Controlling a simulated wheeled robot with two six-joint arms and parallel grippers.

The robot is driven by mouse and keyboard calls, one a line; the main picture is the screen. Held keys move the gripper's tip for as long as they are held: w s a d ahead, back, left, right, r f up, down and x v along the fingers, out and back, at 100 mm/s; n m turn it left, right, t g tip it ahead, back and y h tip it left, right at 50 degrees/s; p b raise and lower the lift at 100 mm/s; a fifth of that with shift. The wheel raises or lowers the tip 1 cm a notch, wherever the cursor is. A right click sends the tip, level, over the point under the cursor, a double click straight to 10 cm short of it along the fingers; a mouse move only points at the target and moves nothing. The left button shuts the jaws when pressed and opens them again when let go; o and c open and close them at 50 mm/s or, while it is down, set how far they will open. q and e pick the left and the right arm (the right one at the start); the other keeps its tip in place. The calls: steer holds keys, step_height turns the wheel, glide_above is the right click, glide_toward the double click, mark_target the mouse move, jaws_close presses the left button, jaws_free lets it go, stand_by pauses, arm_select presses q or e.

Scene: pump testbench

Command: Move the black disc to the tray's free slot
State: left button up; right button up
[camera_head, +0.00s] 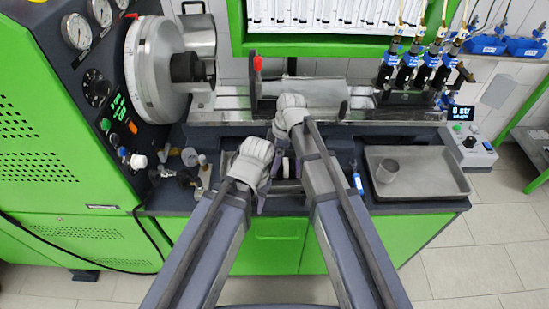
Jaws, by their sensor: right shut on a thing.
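My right gripper (278,158) is at the middle of the bench, its tips mostly hidden by its own wrist. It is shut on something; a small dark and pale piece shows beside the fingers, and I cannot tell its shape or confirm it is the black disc. My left gripper (262,200) is just to the left and nearer, pointing down at the bench's front; its opening is not clear. A shallow grey metal tray (440,189) lies at the bench's right end.
A green machine with gauges (78,32) and a large round metal chuck (155,70) stands at left. Brass fittings (190,158) lie near it. Black injectors with blue collars (410,65) stand behind the tray. A control box (470,145) is at right.

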steer(key=shift+f+b, duration=1.3)
steer(key=shift+f, duration=0.05)
stand_by(0.9)
steer(key=o, duration=0.8)
steer(key=shift+r, duration=0.1)
steer(key=shift+r+p, duration=3.75)
steer(key=shift+p, duration=0.1)
